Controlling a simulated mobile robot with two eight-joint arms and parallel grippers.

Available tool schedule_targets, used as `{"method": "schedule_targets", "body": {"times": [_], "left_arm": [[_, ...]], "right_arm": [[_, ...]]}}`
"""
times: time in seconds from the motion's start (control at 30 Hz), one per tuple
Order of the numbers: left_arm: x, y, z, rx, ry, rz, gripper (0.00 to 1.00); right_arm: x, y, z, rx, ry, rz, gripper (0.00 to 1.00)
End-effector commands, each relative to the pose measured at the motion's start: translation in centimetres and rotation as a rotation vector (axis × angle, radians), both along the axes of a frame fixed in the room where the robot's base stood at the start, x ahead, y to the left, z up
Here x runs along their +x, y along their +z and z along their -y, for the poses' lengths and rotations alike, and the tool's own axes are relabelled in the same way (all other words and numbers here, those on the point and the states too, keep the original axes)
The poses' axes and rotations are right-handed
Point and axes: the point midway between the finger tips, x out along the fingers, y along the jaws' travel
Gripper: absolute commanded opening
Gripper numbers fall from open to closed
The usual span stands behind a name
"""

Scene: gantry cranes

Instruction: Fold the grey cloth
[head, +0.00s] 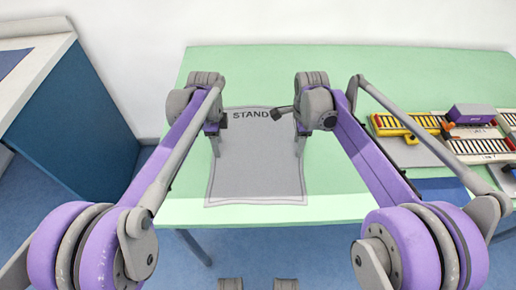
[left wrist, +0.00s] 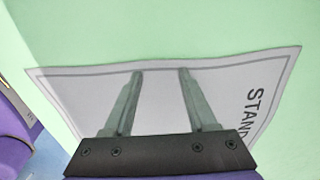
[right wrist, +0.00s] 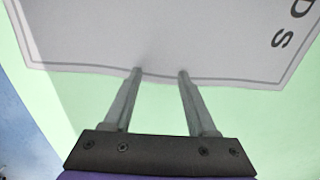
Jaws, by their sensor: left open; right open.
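The grey cloth (head: 255,170) lies spread flat on the green table, with a dark border line and lettering reading "STAND" near its far edge; the arms hide part of it. My left gripper (head: 214,152) is open above its left side. In the left wrist view the fingers (left wrist: 160,72) are over the cloth (left wrist: 225,95), tips near one edge. My right gripper (head: 300,150) is open at its right edge. In the right wrist view its fingertips (right wrist: 160,73) reach the cloth's edge (right wrist: 150,40). Whether either gripper touches the cloth I cannot tell.
The green table (head: 350,70) is clear behind the cloth. At its right are crane models with a yellow part (head: 388,122), a purple block (head: 472,113) and striped tracks (head: 480,147). A blue cabinet (head: 75,120) with a pale top stands at the left.

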Motion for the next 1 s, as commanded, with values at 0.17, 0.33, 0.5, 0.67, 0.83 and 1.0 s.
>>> {"method": "schedule_targets", "body": {"times": [0.17, 0.33, 0.5, 0.67, 0.83, 1.0], "left_arm": [[0.00, -0.07, -0.01, 0.000, 0.000, 0.000, 0.57], [0.00, -0.34, -0.01, 0.000, 0.001, -0.001, 0.57], [0.00, -0.38, -0.01, 0.000, 0.001, -0.001, 0.46], [0.00, -0.39, -0.01, 0.000, 0.001, -0.001, 0.31], [0.00, -0.40, -0.01, 0.000, 0.001, -0.001, 0.16], [0.00, -0.41, -0.01, 0.000, 0.001, -0.001, 0.01]], "right_arm": [[0.00, -0.08, 0.01, 0.000, 0.000, 0.000, 0.57], [0.01, -0.34, 0.01, 0.000, 0.000, -0.001, 0.57], [0.00, -0.38, 0.00, 0.000, 0.000, -0.001, 0.46], [0.01, -0.39, 0.00, 0.000, 0.000, -0.001, 0.31], [0.01, -0.40, 0.00, 0.000, 0.000, -0.001, 0.16], [0.01, -0.41, 0.00, 0.000, 0.000, -0.001, 0.01]]}}
